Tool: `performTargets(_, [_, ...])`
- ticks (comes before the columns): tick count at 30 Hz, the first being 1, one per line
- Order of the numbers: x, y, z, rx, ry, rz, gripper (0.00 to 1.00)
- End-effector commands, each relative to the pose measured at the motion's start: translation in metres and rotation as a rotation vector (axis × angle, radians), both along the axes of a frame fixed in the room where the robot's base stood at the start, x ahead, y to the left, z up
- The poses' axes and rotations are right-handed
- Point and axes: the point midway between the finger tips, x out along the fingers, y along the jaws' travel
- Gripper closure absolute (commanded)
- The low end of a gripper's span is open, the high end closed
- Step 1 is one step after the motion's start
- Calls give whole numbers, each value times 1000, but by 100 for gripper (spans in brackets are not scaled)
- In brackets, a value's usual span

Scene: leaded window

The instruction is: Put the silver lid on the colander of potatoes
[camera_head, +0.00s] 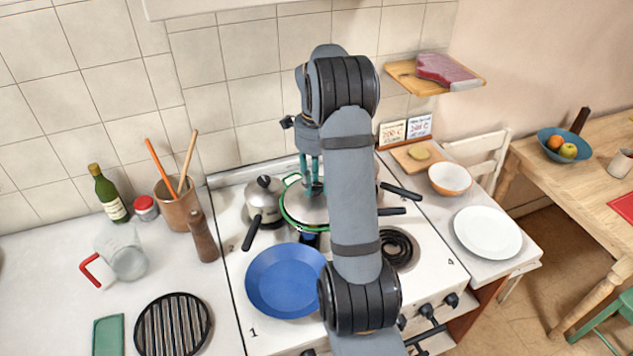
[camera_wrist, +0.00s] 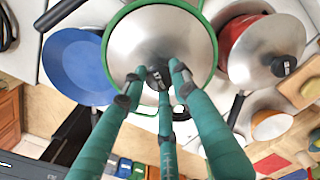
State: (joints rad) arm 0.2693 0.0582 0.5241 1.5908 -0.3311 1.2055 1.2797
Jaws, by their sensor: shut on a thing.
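The silver lid (camera_head: 303,207) lies level over the green-rimmed colander (camera_head: 284,211) on the stove, partly hidden by my arm. In the wrist view the lid (camera_wrist: 150,30) sits within the colander's green rim (camera_wrist: 213,62), roughly centred. My gripper (camera_head: 312,187) is above it, with its teal fingers closed around the lid's black knob (camera_wrist: 158,76); the gripper (camera_wrist: 157,84) also shows in the wrist view. I cannot tell whether the lid rests on the colander or hangs just above it. The potatoes are hidden under the lid.
A silver saucepan (camera_head: 264,197) stands close left of the colander and a blue pan (camera_head: 283,280) in front. A red pot (camera_wrist: 236,30) with its own silver lid (camera_wrist: 262,50) is beside the colander in the wrist view. A pepper mill (camera_head: 203,237) stands left of the stove.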

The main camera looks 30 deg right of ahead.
Motion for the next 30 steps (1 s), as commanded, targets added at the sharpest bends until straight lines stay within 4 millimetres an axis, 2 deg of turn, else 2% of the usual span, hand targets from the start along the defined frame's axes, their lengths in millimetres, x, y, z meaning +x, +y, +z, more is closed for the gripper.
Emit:
performTargets(28, [0,1,-5,1,2,1,100])
performTargets(29, [0,1,-5,1,2,1,70])
performTargets(30, [0,1,-5,1,3,1,68])
